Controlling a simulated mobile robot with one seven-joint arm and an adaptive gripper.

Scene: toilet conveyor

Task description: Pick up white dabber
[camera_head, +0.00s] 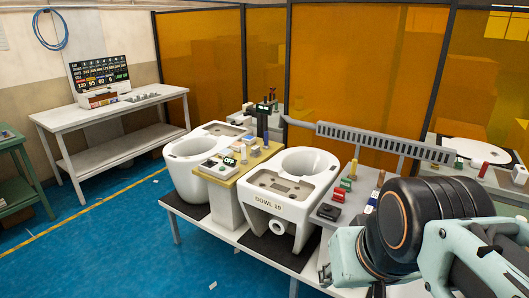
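I cannot single out the white dabber for sure, as the small items are too small to tell apart. A small white and blue item (371,203) lies on the grey tray (326,212) to the right of the bowl marked "BOWL 19" (284,208), partly close behind my arm. A small white item (519,175) also stands at the far right edge.
Red, yellow and green items (346,185) stand on the grey tray. Amber screens (340,70) close off the back. The blue floor (110,240) at left is mostly clear.

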